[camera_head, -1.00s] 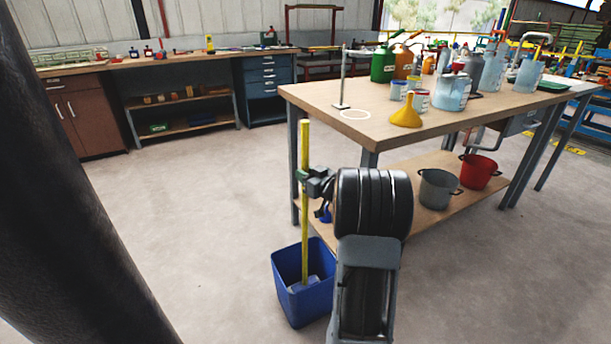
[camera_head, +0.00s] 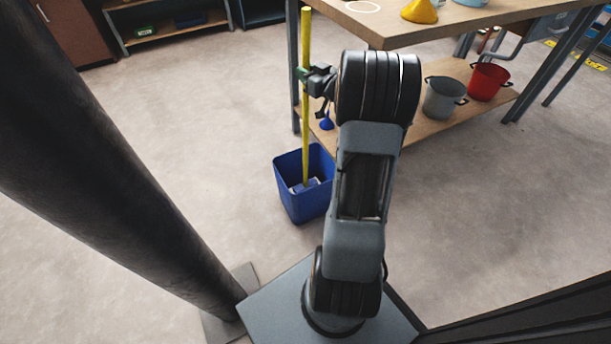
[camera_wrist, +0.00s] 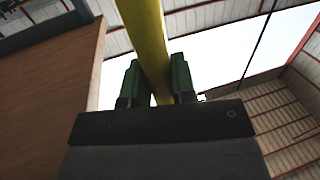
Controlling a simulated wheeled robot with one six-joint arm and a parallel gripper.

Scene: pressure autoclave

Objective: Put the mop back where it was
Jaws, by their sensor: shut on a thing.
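The mop has a long yellow handle (camera_head: 306,120) that stands nearly upright. Its lower end is inside a blue bucket (camera_head: 303,207) on the floor; a pale bluish mop head (camera_head: 304,186) shows within the bucket. I cannot tell whether the head rests on the bucket's bottom. My gripper (camera_head: 305,76) is shut on the handle, at its upper part, left of my arm. In the wrist view the yellow handle (camera_wrist: 148,40) passes between the two green fingers (camera_wrist: 158,80).
A wooden workbench (camera_head: 440,22) stands to the right of the mop. Its lower shelf (camera_head: 425,118) carries a grey pot (camera_head: 443,98) and a red pot (camera_head: 488,82). A yellow funnel (camera_head: 420,12) stands on top. The floor left of the bucket is clear.

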